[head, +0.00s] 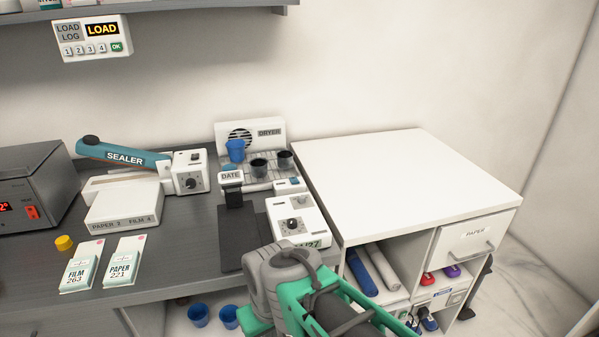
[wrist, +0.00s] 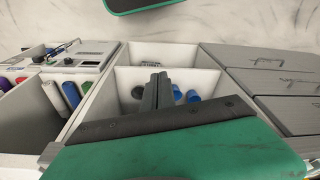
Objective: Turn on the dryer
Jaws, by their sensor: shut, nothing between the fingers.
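The dryer (head: 250,133) is a white unit at the back of the grey counter, with a round fan grille and a "DRYER" label. Its wire rack carries a blue cup (head: 236,150) and dark cups (head: 285,160). A small white part at the rack's front right (head: 290,185) may be its switch; I cannot tell its position. My gripper (wrist: 159,88) shows in the wrist view with its dark fingers together and empty, before open cabinet compartments. In the head view my arm is at bottom centre, well in front of the dryer, and the fingertips are hidden.
The date device (head: 292,224) with a black knob stands before the dryer. The sealer (head: 125,157) is left of it. A white cabinet (head: 410,180) with a bare top stands right. Paper and film packs (head: 124,262) lie front left. A shelf (head: 170,13) hangs above.

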